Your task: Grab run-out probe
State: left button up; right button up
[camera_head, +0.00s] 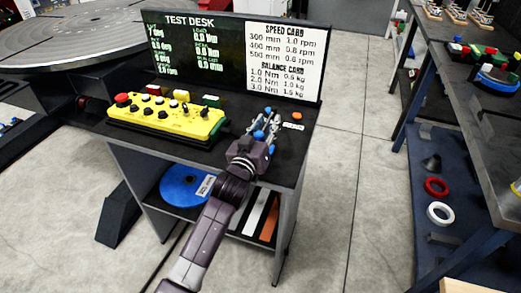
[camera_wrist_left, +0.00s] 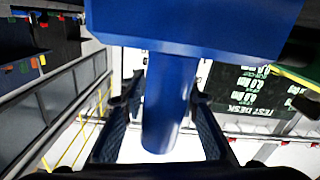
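The run-out probe (camera_wrist_left: 168,100) appears to be the blue item with a wide block at the top of the left wrist view and a rounded stem below it. In the head view its blue parts (camera_head: 259,135) show at the right end of the test desk, partly hidden by my gripper. My left gripper (camera_head: 266,122) is over that end of the desk. In the left wrist view its two dark fingers (camera_wrist_left: 167,95) stand on either side of the stem, with light gaps beside it; contact at the fingertips is unclear. My right gripper is not in view.
The yellow control box (camera_head: 165,120) stands on the desk left of my gripper. The display board (camera_head: 235,55) rises behind. An orange button (camera_head: 297,115) is right of the gripper. A shelf rack (camera_head: 480,120) stands at the right, with clear floor (camera_head: 345,170) between.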

pick_arm(q)
jog(key=shift+c, duration=0.3)
grip_shut()
jog(key=shift+r, duration=0.15)
jog(key=shift+r, duration=0.1)
